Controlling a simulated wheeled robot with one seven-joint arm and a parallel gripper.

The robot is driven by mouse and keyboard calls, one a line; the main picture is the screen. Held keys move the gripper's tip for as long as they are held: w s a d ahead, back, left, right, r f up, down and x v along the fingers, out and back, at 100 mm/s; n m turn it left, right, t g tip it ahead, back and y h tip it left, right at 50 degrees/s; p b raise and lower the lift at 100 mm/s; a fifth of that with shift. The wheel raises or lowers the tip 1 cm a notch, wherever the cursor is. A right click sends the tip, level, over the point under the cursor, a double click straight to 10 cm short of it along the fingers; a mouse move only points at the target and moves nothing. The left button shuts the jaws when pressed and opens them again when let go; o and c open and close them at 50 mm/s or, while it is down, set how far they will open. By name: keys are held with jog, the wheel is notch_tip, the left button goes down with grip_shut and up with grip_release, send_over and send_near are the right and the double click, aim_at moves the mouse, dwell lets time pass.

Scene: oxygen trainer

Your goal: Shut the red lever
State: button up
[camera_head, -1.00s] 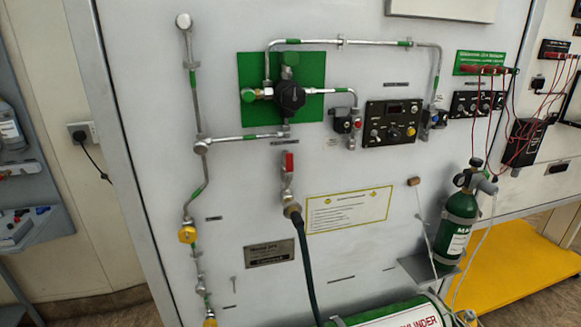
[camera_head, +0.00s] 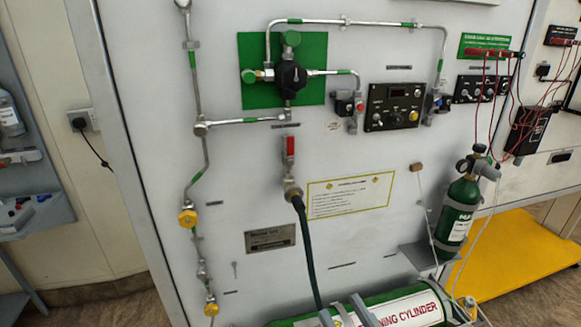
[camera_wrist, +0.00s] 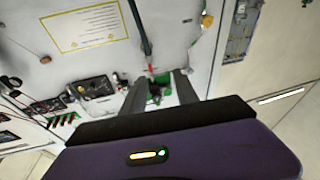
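The red lever (camera_head: 289,149) stands upright on the panel, on a metal valve (camera_head: 292,188) with a dark green hose hanging from it. In the wrist view, which shows the panel turned over, the red lever (camera_wrist: 151,70) is small and lies beyond my fingertips, between them in the picture. My gripper (camera_wrist: 160,77) is open, with its two dark fingers apart and nothing between them. It does not touch the lever. In the head view, two grey pieces at the bottom edge may be my fingertips; I cannot tell.
Metal pipes (camera_head: 190,90) run left of and above the lever. A regulator (camera_head: 291,77) sits on a green plate above it. A large green cylinder (camera_head: 400,308) lies below, and a smaller green cylinder (camera_head: 457,215) stands on the right. The panel beside the lever is mostly flat.

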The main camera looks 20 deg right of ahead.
jog(key=w+r+m+h+b, duration=0.1)
jog(key=w+r+m+h, duration=0.2)
jog(key=w+r, duration=1.7)
jog(key=g, duration=0.3)
send_near(291, 142)
jog(key=w, duration=0.3)
jog(key=shift+w+f+h, duration=0.15)
jog(key=shift+w+h, duration=0.05)
jog(key=shift+h, duration=0.2)
jog(key=shift+w+d, duration=0.1)
jog(key=shift+w, duration=1.65)
jog(key=shift+w+d, duration=0.15)
jog(key=shift+w, duration=1.65)
grip_shut()
